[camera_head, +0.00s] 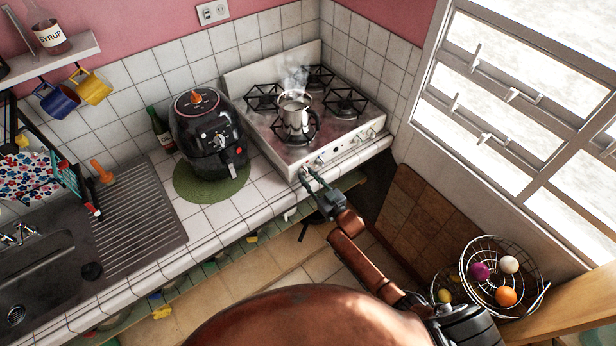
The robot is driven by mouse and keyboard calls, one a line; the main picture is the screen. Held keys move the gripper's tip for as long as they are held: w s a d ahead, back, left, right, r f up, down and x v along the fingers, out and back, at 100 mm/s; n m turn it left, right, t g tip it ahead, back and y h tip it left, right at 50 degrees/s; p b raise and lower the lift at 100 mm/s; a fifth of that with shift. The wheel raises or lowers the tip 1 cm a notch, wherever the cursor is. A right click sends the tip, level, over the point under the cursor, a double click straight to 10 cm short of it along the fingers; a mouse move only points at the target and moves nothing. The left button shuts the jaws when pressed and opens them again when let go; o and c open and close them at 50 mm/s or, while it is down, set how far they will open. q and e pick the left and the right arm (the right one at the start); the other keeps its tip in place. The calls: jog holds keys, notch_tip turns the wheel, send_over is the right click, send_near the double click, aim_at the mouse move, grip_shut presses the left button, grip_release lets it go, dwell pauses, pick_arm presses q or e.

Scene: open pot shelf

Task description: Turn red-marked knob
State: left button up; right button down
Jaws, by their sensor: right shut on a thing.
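The white gas stove (274,155) stands in the back corner of the counter, with a row of small knobs along its front panel. One knob (320,161) shows just right of my right gripper. My right gripper (308,174) reaches up from below to the left end of this panel. Its fingers are shut on the leftmost knob, which they mostly hide. The red mark is too small to make out for certain. My left gripper is not in view.
A steaming metal pot (295,118) stands on the stove. A black air fryer (208,135) sits on a green mat (190,186) left of it. A wire fruit basket (541,293) is at the lower right. Open floor lies below the counter.

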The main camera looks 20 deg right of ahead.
jog(key=shift+a+f+m, duration=0.1)
jog(key=shift+f+m, duration=0.05)
jog(key=shift+m, duration=0.45)
jog(key=shift+s, duration=0.1)
jog(key=c, duration=1.6)
grip_release()
jog(key=v, duration=1.2)
